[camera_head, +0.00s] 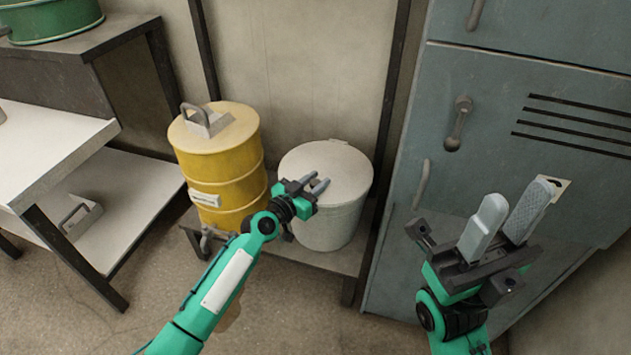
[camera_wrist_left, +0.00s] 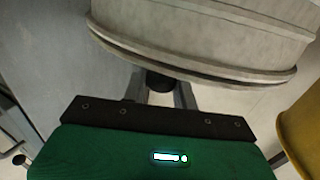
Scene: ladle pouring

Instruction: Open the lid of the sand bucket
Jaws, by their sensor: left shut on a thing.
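The pale grey bucket (camera_head: 332,226) stands on a low shelf with its round lid (camera_head: 345,168) on top, lying flat. My left gripper (camera_head: 315,184) is at the near left edge of the lid. In the left wrist view the bucket's rim (camera_wrist_left: 230,72) runs just beyond the fingers, and a small dark tab (camera_wrist_left: 160,82) at the rim sits between them. The gripper is shut on this tab; the exact contact is partly hidden. My right gripper (camera_head: 507,220) is open and empty, with its fingers apart, in front of the grey-blue cabinet.
A yellow drum (camera_head: 222,165) with a grey handle stands close left of the bucket on the same shelf (camera_head: 345,262). The cabinet (camera_head: 500,110) stands to the right. A white table (camera_head: 45,150) is at the left, and a green pot (camera_head: 50,18) is at the top left.

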